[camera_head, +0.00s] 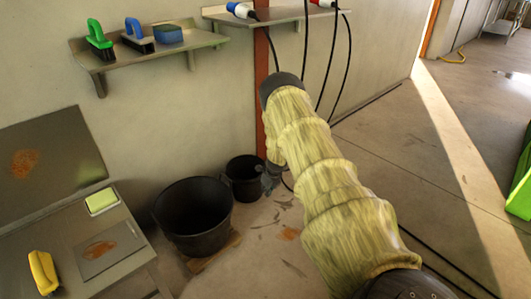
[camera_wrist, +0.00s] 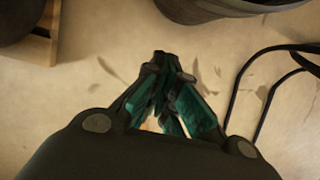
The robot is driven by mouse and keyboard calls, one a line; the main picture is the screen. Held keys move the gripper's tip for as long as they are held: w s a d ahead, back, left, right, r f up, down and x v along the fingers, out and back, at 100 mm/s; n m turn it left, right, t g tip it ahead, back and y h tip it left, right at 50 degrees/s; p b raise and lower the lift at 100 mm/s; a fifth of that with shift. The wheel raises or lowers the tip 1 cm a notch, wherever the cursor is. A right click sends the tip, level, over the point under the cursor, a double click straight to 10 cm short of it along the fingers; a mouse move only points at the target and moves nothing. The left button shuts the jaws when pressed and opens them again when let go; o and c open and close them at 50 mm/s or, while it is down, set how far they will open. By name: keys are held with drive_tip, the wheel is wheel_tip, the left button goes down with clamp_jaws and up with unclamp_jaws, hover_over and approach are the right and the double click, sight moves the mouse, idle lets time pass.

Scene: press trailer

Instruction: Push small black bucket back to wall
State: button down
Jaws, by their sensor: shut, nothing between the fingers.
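The small black bucket (camera_head: 243,177) stands upright on the floor near the wall, behind and right of a larger black bucket (camera_head: 195,217). In the wrist view, part of a dark bucket (camera_wrist: 220,8) shows at the top edge, ahead of my fingertips. My gripper (camera_head: 268,182) is low beside the small bucket's right front side in the head view. In the wrist view my gripper (camera_wrist: 168,62) has its fingertips together with nothing between them. A gap of floor shows between the fingertips and the bucket in the wrist view. My arm hides some floor and wall to the right.
Black cables (camera_wrist: 262,85) hang and lie on the right. A red post (camera_head: 262,80) stands at the wall. A shelf (camera_head: 110,62) holds brushes. A metal table (camera_head: 70,235) is at left. Open floor lies right.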

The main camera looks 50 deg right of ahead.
drive_tip(key=shift+s+r, duration=0.2)
drive_tip(key=shift+r, duration=0.15)
